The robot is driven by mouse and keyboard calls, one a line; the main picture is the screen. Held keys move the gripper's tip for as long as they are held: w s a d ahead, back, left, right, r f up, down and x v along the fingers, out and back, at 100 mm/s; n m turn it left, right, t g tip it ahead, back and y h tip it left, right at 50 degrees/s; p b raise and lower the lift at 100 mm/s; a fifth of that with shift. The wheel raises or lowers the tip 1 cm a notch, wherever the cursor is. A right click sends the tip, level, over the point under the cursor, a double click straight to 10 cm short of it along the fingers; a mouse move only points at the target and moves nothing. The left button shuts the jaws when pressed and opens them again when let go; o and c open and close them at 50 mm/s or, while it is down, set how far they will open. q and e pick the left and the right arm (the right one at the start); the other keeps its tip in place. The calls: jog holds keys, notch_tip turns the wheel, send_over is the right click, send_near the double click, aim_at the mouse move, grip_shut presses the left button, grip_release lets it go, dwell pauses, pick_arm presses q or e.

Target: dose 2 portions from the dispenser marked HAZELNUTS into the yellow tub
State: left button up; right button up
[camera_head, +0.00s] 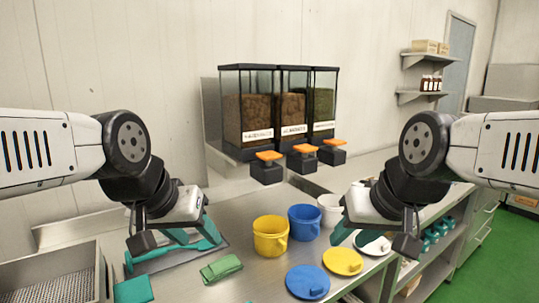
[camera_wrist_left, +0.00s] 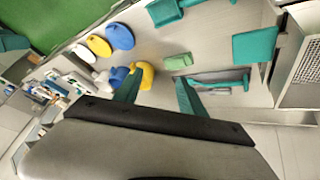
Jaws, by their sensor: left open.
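Three clear dispensers with black lids stand side by side at the back in the head view: left (camera_head: 248,100), middle (camera_head: 293,95) and right (camera_head: 324,95). Each has a white label, too blurred to read surely; the left label (camera_head: 257,134) may read HAZELNUTS. Orange-topped outlets stick out in front. The yellow tub (camera_head: 270,243) stands upright and uncovered on the steel table below; it also shows in the left wrist view (camera_wrist_left: 148,72). My left gripper (camera_head: 172,242) is open and empty, left of the tub. My right gripper (camera_head: 373,240) looks open and empty, right of the tubs.
A blue tub (camera_head: 304,228) and a white tub (camera_head: 327,214) stand behind the yellow one. Blue (camera_head: 307,282), yellow (camera_head: 343,261) and white (camera_head: 375,246) lids lie front right. A green cloth (camera_head: 221,269) lies front left. A mesh-bottomed steel basin (camera_head: 55,280) is far left.

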pick_arm(q)
grip_shut()
dwell(1.4)
